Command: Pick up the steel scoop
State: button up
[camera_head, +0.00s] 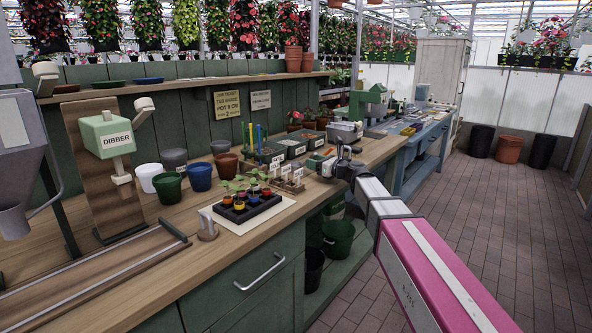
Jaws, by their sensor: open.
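I cannot make out the steel scoop with certainty. A small pale grey upright object (207,226) stands near the front edge of the wooden bench (165,215), but its shape is too small to name. My gripper (338,163) is dark, open and seen from behind at the bench's front edge, right of the small labelled pots (287,182). My arm reaches in from the lower right. My gripper hides part of the bench behind it, and I see nothing held in it.
A black seedling tray (247,209) lies on a white sheet. Several coloured pots, including a blue one (200,177), stand behind it. A dibber machine (113,135) and grey hopper (22,140) are at left. A blue bench (425,137) continues behind. The brick floor (490,215) at right is clear.

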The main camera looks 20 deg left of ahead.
jog(key=x, duration=0.3)
jog(key=shift+w+d, duration=0.1)
jog(key=shift+w, duration=0.05)
grip_shut()
jog(key=shift+r, duration=0.15)
